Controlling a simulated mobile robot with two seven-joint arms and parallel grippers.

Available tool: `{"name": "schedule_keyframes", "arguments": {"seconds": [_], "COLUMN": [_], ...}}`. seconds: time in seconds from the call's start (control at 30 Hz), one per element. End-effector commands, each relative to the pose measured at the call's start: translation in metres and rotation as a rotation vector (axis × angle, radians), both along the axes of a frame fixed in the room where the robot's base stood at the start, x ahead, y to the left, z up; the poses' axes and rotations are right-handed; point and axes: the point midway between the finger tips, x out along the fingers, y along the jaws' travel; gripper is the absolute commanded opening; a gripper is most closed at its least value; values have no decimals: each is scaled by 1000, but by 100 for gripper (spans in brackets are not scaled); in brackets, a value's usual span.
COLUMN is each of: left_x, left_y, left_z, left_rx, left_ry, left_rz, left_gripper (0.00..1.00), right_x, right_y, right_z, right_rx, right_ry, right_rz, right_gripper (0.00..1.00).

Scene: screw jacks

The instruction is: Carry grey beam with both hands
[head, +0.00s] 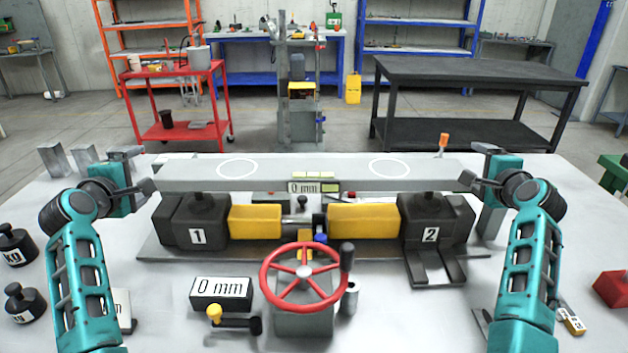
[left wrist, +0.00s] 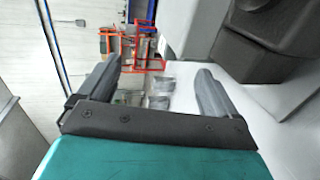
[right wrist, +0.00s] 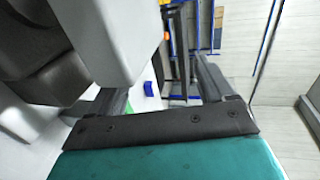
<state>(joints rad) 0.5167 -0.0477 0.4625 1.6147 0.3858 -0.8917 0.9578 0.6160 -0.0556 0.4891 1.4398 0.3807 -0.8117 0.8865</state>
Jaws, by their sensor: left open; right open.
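The grey beam (head: 340,164) lies level across the two jacks, with a white circle near each end of its top. Jack 1 (head: 195,215) is under its left part and jack 2 (head: 436,212) under its right part. My left gripper (head: 146,168) is open at the beam's left end. In the left wrist view the gap between the fingers (left wrist: 157,68) is empty, and the beam end (left wrist: 192,28) is beyond the fingertips. My right gripper (head: 470,163) is open at the right end. In the right wrist view the beam (right wrist: 105,38) is beside the left finger.
A red handwheel (head: 304,272) and a 0 mm display (head: 221,292) are in front of the jacks. Black weights (head: 17,246) stand at left, a red block (head: 612,288) at right. A red cart (head: 175,95) and dark workbench (head: 470,75) stand behind the table.

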Motion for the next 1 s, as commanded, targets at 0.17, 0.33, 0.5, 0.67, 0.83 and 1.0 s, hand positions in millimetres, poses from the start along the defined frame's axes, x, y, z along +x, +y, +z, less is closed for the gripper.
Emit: {"name": "schedule_keyframes", "arguments": {"seconds": [0.17, 0.33, 0.5, 0.67, 0.83, 1.0], "left_x": [-23, -37, -43, -44, -44, -44], "left_y": [1, 0, 0, 0, 0, 0], "left_z": [5, 9, 11, 11, 11, 11], "left_rx": [0, -1, -1, -1, -1, 0], "left_ry": [0, -1, -1, -1, -1, -1], "left_rz": [1, 0, 0, 0, 0, 0], "left_gripper": [92, 92, 92, 92, 92, 92], "right_x": [-2, -2, -3, -12, -31, -52], "right_y": [-1, -1, -1, -2, -1, 0], "right_z": [-10, -10, -10, -7, -1, 8], "right_rx": [1, 0, 0, -1, -1, -1], "right_ry": [22, 22, 22, 20, 18, 9], "right_rz": [0, 0, 0, -2, -2, -2], "right_gripper": [92, 92, 92, 92, 92, 92]}}
